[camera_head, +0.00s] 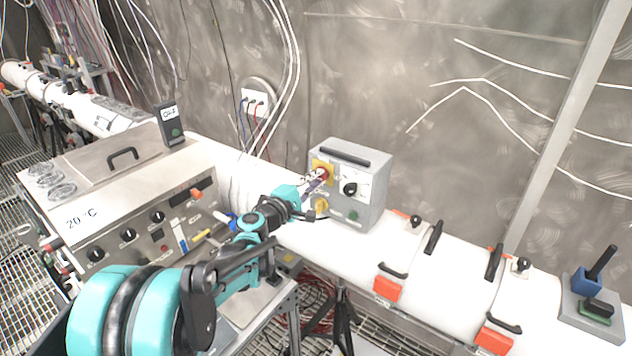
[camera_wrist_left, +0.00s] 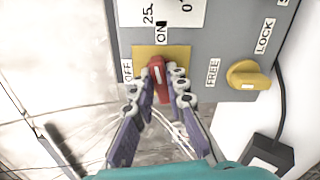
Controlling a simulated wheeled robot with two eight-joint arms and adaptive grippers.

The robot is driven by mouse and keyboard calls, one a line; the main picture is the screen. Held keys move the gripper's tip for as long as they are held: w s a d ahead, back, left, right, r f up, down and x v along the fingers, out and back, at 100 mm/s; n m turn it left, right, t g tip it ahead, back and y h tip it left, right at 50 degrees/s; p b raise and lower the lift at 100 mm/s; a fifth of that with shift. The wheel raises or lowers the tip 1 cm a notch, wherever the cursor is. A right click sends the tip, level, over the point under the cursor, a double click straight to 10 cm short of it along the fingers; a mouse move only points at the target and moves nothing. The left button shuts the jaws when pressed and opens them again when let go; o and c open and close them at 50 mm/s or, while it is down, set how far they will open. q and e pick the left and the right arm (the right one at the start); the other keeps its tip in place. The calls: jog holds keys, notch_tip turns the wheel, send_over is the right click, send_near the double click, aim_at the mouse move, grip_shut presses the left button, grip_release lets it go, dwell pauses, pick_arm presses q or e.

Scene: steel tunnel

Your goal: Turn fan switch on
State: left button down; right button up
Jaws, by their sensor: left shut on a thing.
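The fan switch is a red knob (camera_wrist_left: 158,78) on a yellow plate (camera_wrist_left: 178,54) with OFF and ON labels, on the grey control box (camera_head: 350,190). In the left wrist view the knob's visible end lies near the ON label. My left gripper (camera_wrist_left: 160,92) is shut on the red knob, with one finger on each side of it. In the head view the left gripper (camera_head: 316,183) reaches the box's front, and its fingers partly cover the red knob (camera_head: 322,173). My right gripper is not in view.
A yellow knob (camera_wrist_left: 249,75) between FREE and LOCK sits beside the switch. The box also carries a black knob (camera_head: 350,188) and a green button (camera_head: 353,215). The box stands on a white pipe (camera_head: 450,262). A steel cabinet (camera_head: 135,215) stands left.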

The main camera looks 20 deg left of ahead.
pick_arm(q)
jog(key=shift+f+m, duration=0.1)
jog(key=shift+m, duration=1.1)
jog(key=c, duration=1.5)
grip_release()
jog(key=shift+c, duration=0.2)
jog(key=v, duration=1.2)
jog(key=shift+d, duration=0.1)
